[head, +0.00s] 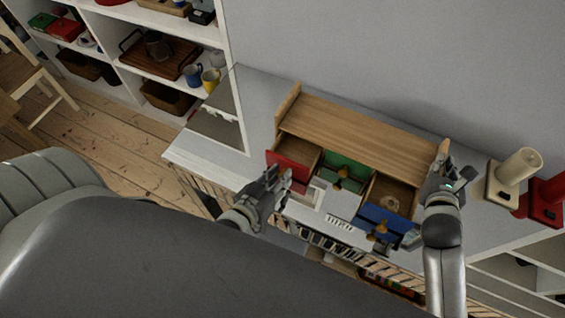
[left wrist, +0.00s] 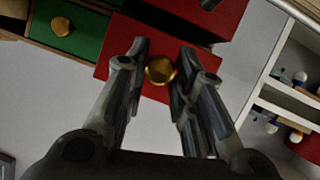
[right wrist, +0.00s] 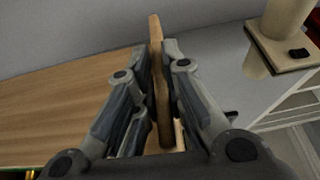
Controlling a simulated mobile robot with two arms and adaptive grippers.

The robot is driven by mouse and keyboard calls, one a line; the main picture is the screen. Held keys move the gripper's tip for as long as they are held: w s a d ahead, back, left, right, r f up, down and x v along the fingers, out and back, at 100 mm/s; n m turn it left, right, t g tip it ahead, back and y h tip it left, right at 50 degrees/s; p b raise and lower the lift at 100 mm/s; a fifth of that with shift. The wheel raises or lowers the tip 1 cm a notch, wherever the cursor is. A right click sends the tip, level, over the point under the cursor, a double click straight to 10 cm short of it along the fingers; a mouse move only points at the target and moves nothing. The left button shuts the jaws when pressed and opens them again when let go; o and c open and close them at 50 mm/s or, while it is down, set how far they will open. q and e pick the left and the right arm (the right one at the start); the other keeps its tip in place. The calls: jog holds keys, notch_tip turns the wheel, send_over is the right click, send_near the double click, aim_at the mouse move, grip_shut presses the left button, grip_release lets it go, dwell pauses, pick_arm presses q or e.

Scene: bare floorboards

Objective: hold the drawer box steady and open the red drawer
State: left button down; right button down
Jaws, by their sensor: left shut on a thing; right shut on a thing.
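The wooden drawer box (head: 360,125) stands on a pale cabinet top against the wall. Its red drawer (head: 286,172) at the left is pulled partly out, with its inside showing. My left gripper (head: 285,180) is at the red front; in the left wrist view the fingers (left wrist: 162,50) are shut on its brass knob (left wrist: 160,70). My right gripper (head: 441,168) is at the box's right end. In the right wrist view its fingers (right wrist: 156,50) are shut on the upright wooden side panel (right wrist: 155,28). The knob is hidden in the head view.
The blue drawer (head: 375,222) is open with a small brownish thing (head: 390,203) inside. The green drawer (head: 344,172) is between. A cream cylinder on a stand (head: 517,168) and a red one (head: 548,192) stand right of the box. Shelves (head: 175,28) are at the upper left.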

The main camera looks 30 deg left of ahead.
pick_arm(q)
jog(key=shift+a+f, duration=0.1)
jog(key=shift+a, duration=0.1)
pick_arm(e)
jog(key=shift+d, duration=0.25)
pick_arm(q)
jog(key=c, duration=1.3)
grip_release()
pick_arm(e)
jog(key=shift+w, duration=0.1)
pick_arm(q)
jog(key=shift+o, duration=0.5)
jog(key=shift+d, duration=0.1)
pick_arm(e)
jog(key=shift+a, duration=0.1)
pick_arm(q)
jog(key=v, duration=1.2)
pick_arm(e)
jog(key=shift+a, duration=0.1)
jog(key=c, duration=1.4)
grip_release()
jog(key=shift+c, duration=0.2)
